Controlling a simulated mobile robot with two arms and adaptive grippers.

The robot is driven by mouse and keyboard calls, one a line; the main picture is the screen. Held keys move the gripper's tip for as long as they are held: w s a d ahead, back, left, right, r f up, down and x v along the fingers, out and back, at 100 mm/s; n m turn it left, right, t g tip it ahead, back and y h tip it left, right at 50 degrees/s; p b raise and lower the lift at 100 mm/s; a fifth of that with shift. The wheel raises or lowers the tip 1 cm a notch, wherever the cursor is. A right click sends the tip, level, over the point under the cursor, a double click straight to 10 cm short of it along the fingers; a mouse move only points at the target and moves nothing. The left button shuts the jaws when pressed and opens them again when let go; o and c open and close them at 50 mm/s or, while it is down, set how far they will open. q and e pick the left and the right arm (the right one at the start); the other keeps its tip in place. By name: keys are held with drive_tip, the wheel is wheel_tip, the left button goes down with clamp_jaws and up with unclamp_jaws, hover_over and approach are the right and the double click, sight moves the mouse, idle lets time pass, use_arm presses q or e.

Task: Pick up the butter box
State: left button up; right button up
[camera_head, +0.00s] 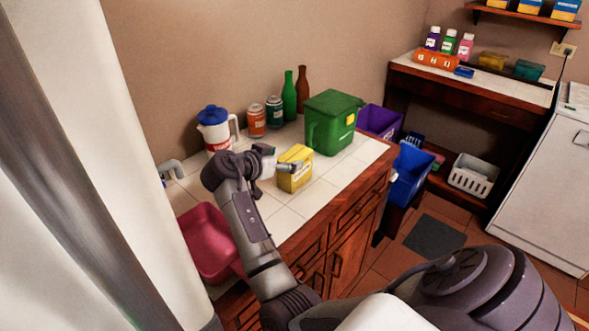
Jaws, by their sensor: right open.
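The yellow butter box (297,182) stands on the white tiled counter, in front of the green bin. My right gripper (281,159) is at the left side of the box, with its jaws open. One finger overlaps the box's front face in the picture; I cannot tell whether it touches. Part of the box is hidden behind that finger. My left gripper is not in view.
The lidded green bin (333,123) stands close behind the box. A white jug (216,132), cans (256,121) and bottles (289,95) line the wall. A pink tub (207,246) is at the left. The tiled counter (345,173) is clear right of the box.

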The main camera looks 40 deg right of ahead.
sight(293, 156)
drive_tip(key=x, duration=0.4)
drive_tip(key=shift+w+f+b, duration=0.1)
drive_tip(key=shift+f+b, duration=0.1)
drive_tip(key=shift+b, duration=0.2)
drive_tip(key=shift+d, duration=0.1)
drive_tip(key=c, duration=1.4)
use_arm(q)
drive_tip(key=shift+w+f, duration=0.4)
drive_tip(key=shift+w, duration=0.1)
use_arm(e)
drive_tip(key=shift+c, duration=0.2)
drive_tip(key=shift+r, duration=0.15)
